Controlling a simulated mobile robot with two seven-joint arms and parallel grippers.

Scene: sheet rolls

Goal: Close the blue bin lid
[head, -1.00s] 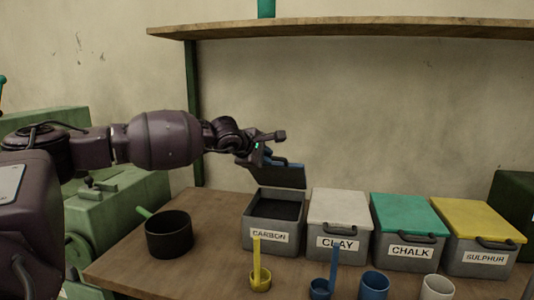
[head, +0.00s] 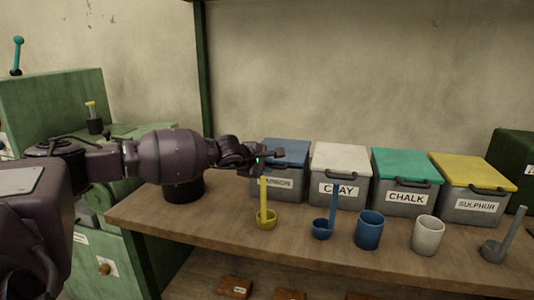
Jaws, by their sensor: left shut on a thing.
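The blue bin lid (head: 286,149) lies flat over the grey bin labelled CARBON (head: 286,183), at the left end of the row of bins. No gap shows between lid and bin, though my gripper covers part of the front edge. My left gripper (head: 272,157) comes in from the left at the lid's front edge and is shut, apparently on the lid's handle, which is hidden behind the fingers. My right gripper is not in view.
Bins labelled CLAY (head: 338,188), CHALK (head: 404,196) and SULPHUR (head: 474,206) stand closed to the right. A yellow ladle (head: 266,217), a blue ladle (head: 322,229), a blue cup (head: 370,230) and a white cup (head: 428,235) stand in front. A black pot (head: 184,190) sits beneath my left arm.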

